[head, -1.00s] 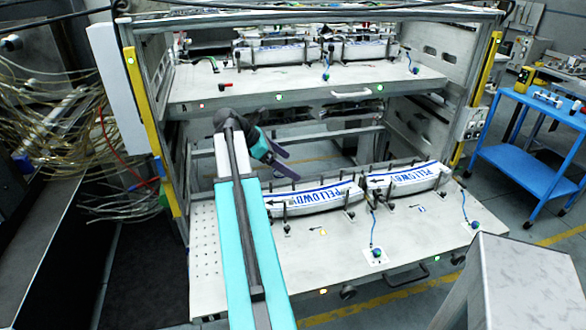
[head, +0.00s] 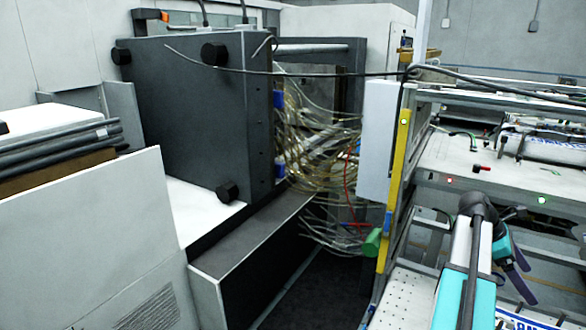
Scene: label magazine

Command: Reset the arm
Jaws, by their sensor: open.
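My arm reaches up from the lower right of the head view, with a teal and white link and a dark joint at its end. My gripper (head: 522,281) shows beyond that joint, with dark purplish fingers pointing down and right. It is open, and I see nothing held in it. It is in front of the label magazine rack, above the lower shelf (head: 405,300). Part of a label stack (head: 515,318) with blue print shows at the bottom right edge, partly hidden by my arm.
The rack's yellow post (head: 394,190) and white panel (head: 377,140) stand left of my arm. Many loose pale cables (head: 318,150) hang beside a large dark machine cabinet (head: 190,110). The upper shelf (head: 455,160) holds another label stack (head: 545,146). Dark floor lies between cabinet and rack.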

